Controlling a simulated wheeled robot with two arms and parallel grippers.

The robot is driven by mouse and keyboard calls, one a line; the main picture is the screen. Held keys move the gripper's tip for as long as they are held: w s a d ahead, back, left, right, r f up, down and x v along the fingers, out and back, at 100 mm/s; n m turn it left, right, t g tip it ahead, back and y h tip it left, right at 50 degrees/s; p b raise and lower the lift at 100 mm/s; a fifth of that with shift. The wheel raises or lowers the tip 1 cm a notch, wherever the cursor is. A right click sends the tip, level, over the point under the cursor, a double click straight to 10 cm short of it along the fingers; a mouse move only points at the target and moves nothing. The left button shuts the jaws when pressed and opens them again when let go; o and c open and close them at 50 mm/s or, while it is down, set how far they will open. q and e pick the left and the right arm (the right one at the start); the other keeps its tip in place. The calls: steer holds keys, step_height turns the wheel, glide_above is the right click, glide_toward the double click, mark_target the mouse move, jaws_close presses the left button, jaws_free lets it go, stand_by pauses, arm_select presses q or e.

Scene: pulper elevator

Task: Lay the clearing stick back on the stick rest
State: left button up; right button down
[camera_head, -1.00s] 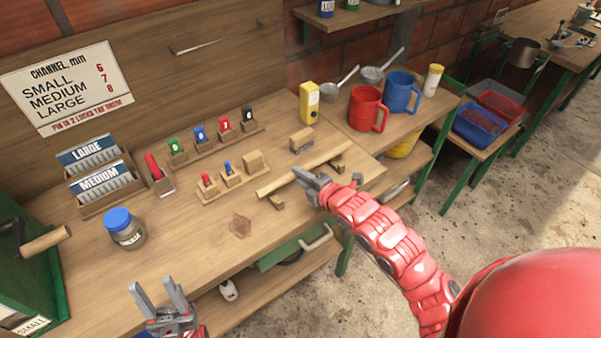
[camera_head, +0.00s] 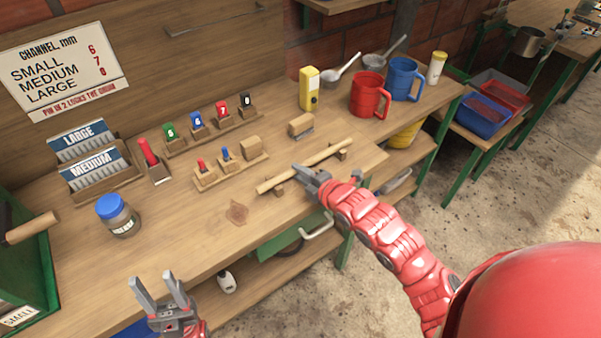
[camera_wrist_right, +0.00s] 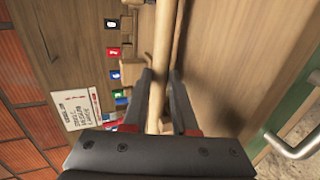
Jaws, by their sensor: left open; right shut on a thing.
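The clearing stick (camera_head: 320,160) is a plain pale wooden rod above the bench, slanting up to the right. My right gripper (camera_head: 308,178) is shut on it near its middle. The wrist view shows the stick (camera_wrist_right: 158,65) running between the two fingers (camera_wrist_right: 160,90). The stick rest shows as two small wooden blocks, one under the stick's left part (camera_head: 280,190) and one near its right end (camera_head: 343,156). The stick lies over both blocks, very close; I cannot tell whether it touches them. My left gripper (camera_head: 160,292) is open and empty at the bench's front left.
A wooden block with a grey base (camera_head: 301,126) stands behind the stick. Small holders with coloured pegs (camera_head: 226,168) stand to its left, and a blue-lidded jar (camera_head: 117,214) further left. Red (camera_head: 367,95) and blue (camera_head: 403,78) mugs stand at the back right.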

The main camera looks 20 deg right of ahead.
steer(key=c, duration=0.6)
jaws_free()
steer(key=shift+s+d, duration=0.1)
steer(key=v, duration=0.6)
steer(key=shift+p+v, duration=4.8)
steer(key=shift+v, duration=0.8)
steer(key=shift+r, duration=0.15)
